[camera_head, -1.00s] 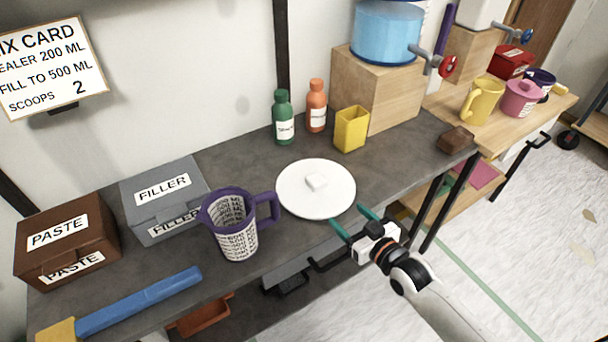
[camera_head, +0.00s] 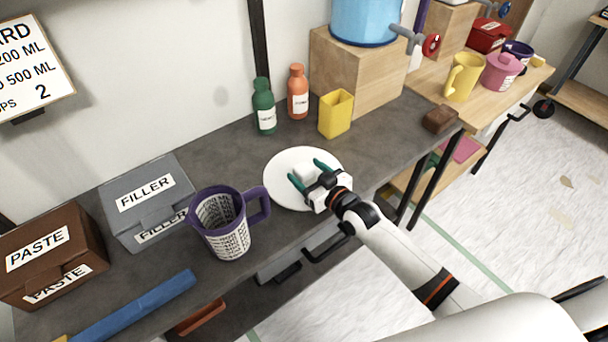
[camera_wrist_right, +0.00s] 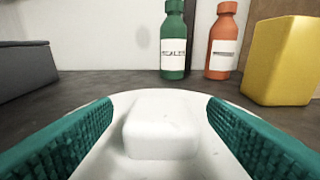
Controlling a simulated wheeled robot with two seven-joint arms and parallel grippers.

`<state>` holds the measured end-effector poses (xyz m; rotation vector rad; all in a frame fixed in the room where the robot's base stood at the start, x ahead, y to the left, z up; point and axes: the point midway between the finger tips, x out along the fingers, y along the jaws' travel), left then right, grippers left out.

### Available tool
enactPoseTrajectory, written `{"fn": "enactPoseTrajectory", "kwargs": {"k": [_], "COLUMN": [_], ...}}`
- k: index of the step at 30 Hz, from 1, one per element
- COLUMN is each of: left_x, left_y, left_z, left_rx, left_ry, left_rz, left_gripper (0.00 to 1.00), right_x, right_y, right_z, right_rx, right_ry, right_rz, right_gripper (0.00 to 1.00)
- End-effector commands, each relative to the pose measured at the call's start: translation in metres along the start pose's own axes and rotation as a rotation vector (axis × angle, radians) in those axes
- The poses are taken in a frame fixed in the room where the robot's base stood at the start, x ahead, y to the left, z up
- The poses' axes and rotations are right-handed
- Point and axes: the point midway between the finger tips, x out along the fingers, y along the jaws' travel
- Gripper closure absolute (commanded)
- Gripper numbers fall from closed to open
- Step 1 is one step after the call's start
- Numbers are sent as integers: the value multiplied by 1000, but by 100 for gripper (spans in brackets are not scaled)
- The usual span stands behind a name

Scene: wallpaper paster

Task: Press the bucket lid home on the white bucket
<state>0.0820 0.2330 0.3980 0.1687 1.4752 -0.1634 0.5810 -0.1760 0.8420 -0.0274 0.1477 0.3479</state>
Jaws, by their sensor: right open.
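The round white bucket lid (camera_head: 280,192) with a raised square knob (camera_head: 304,173) lies on the dark workbench. In the right wrist view the knob (camera_wrist_right: 160,130) stands between the two green fingers, with a gap on each side. My right gripper (camera_head: 308,176) is open over the lid, its fingers either side of the knob. No white bucket shows in either view; I cannot tell whether anything lies under the lid. My left gripper is not in view.
A purple measuring mug (camera_head: 225,222) stands left of the lid. Behind it are a green bottle (camera_head: 264,108), an orange bottle (camera_head: 298,95) and a yellow cup (camera_head: 336,114). FILLER (camera_head: 150,205) and PASTE (camera_head: 50,255) boxes stand at the left.

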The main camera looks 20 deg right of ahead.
Motion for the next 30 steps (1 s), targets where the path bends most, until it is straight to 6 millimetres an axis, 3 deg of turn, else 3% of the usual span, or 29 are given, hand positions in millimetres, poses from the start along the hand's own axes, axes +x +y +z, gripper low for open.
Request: {"fn": "enactPoseTrajectory", "kwargs": {"k": [6, 15, 24, 30], "left_x": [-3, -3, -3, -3], "left_y": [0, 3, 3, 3], "left_z": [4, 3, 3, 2], "left_rx": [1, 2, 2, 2], "left_ry": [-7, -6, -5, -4], "left_rz": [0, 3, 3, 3], "left_gripper": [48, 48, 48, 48], "right_x": [31, 36, 36, 36], "right_y": [-1, -1, -1, -1], "right_z": [1, 0, 0, 1], "right_rx": [1, 1, 1, 1], "right_ry": [-2, 0, 0, -1], "right_rz": [0, 0, 0, 0], "right_gripper": [33, 33, 80, 82]}}
